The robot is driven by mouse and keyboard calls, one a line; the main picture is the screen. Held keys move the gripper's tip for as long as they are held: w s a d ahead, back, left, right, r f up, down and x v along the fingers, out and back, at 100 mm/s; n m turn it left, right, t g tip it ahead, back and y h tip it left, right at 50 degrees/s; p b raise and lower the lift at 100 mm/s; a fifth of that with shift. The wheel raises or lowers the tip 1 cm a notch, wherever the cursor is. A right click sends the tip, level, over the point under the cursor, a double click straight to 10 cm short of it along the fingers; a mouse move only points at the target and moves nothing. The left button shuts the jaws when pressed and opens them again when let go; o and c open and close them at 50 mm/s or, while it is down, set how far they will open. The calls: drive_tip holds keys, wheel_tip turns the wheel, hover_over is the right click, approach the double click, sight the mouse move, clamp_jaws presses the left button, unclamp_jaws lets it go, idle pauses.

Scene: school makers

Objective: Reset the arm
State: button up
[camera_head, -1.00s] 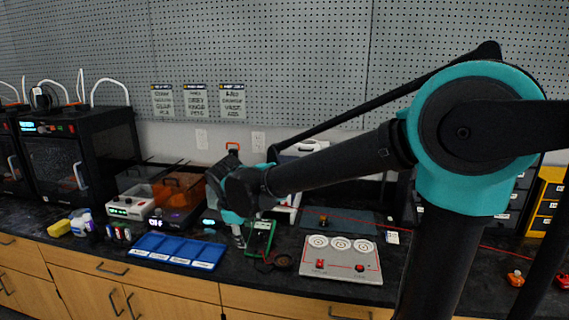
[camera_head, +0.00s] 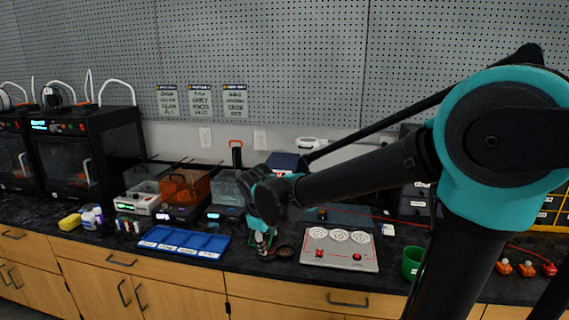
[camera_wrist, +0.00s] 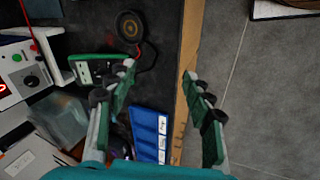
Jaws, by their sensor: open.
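My arm reaches from the right over the black bench, its teal and black links filling the right of the head view. My gripper (camera_head: 263,243) points down near the bench's front edge, between the blue tray (camera_head: 151,234) and the white panel with three round dials (camera_head: 340,262). In the wrist view my gripper (camera_wrist: 158,78) has its two fingers wide apart, with nothing between them but the bench edge and floor beyond. The blue tray also shows in the wrist view (camera_wrist: 146,125), below the fingertips.
A green-framed meter (camera_wrist: 88,68) and a round black piece (camera_wrist: 129,26) lie near the fingers. Bench instruments and an orange bin (camera_head: 184,188) stand behind the tray. A green cup (camera_head: 411,263) stands right of the panel. Black 3D printers (camera_head: 75,150) are at left.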

drive_tip(key=s+d+f+m, duration=0.4)
drive_tip(key=d, duration=0.4)
drive_tip(key=s+d+f+m, duration=0.3)
drive_tip(key=s+d+m, duration=0.1)
drive_tip(key=d, duration=0.4)
drive_tip(key=s+d+f+m, duration=0.4)
drive_tip(key=s+d+m, duration=0.1)
drive_tip(key=d, duration=0.3)
drive_tip(key=shift+d+f+y, duration=0.15)
drive_tip(key=shift+f+y, duration=0.15)
drive_tip(key=shift+f, duration=0.05)
